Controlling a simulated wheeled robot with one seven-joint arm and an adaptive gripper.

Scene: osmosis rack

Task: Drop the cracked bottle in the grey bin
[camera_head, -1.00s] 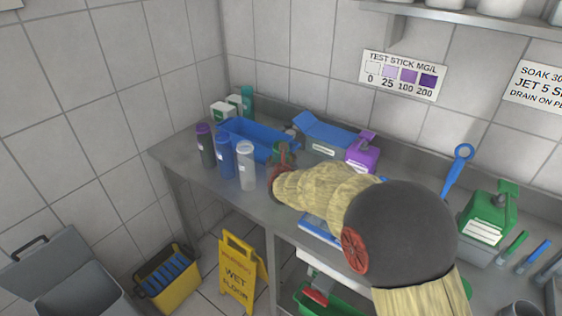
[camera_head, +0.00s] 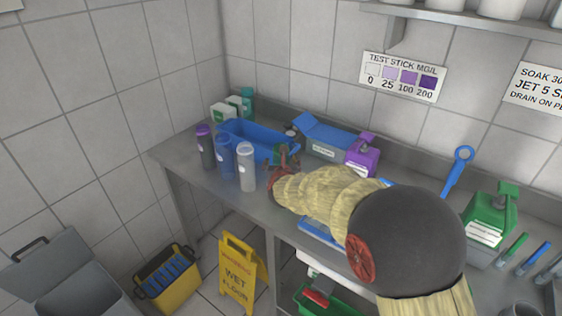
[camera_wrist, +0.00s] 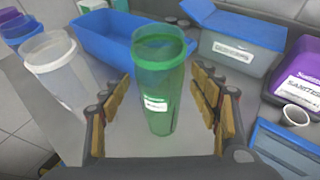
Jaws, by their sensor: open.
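A green bottle (camera_wrist: 160,85) stands upright on the steel counter between my gripper's fingers in the wrist view. It looks translucent and has a white label; I cannot make out a clear crack on it. My gripper (camera_wrist: 160,76) is open, with a finger on each side and a visible gap to the bottle. In the head view my gripper (camera_head: 283,172) is by the counter's front edge and largely hides that bottle. A clear whitish bottle (camera_head: 246,168), a blue bottle (camera_head: 225,158) and a dark, purple-capped bottle (camera_head: 205,148) stand to its left. The grey bin (camera_head: 75,280) is at lower left.
A blue tray (camera_wrist: 98,42) lies behind the bottles. A blue-lidded grey box (camera_wrist: 240,48) and a purple container (camera_wrist: 300,78) stand right of it. A yellow bucket (camera_head: 168,282) and a wet-floor sign (camera_head: 240,272) stand on the floor near the grey bin.

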